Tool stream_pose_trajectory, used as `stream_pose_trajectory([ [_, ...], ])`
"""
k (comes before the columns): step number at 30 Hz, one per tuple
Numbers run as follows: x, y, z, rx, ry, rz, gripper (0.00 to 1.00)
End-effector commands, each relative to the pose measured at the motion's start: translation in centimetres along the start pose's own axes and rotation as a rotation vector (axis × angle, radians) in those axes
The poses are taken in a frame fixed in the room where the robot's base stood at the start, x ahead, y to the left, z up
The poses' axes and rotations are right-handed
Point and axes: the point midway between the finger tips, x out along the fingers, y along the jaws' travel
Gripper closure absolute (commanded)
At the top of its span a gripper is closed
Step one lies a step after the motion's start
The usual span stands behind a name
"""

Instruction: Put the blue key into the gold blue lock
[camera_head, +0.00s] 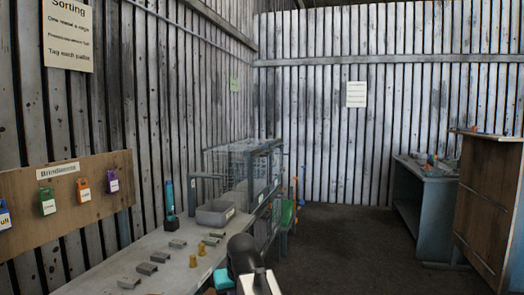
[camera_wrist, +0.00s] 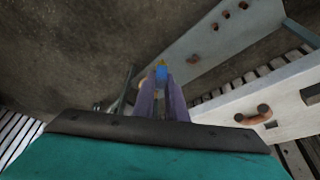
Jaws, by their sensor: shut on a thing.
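My gripper (camera_wrist: 162,85) is shut on a small blue thing with a yellowish tip, taken as the blue key (camera_wrist: 161,68), in the wrist view. Only its end shows between the fingers; the rest is hidden. In the head view my gripper (camera_head: 260,284) is at the bottom edge, by the front of the bench, and the key cannot be made out. A blue padlock-shaped piece (camera_head: 4,217) hangs at the left end of a wooden board. Two small gold pieces (camera_head: 197,255) stand on the bench. I cannot tell which thing is the gold blue lock.
The grey bench (camera_head: 165,242) carries several small grey blocks (camera_head: 147,268), a grey tray (camera_head: 214,214) and a tall teal item (camera_head: 170,197). Green, orange and purple tags hang on the board (camera_head: 102,195). A wire cage stands behind. Open floor (camera_head: 340,250) lies to the right.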

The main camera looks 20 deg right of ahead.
Motion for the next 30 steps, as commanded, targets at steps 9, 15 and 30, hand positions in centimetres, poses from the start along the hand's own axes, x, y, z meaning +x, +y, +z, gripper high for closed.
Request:
stream_pose_trajectory([
  [9, 0.0, -0.2, 0.0, -0.002, 0.0, -0.001, 1.0],
  [15, -0.7, -0.2, 1.1, -0.004, 0.001, -0.001, 1.0],
  [30, -2.0, -0.4, 3.2, -0.008, 0.0, -0.003, 1.0],
])
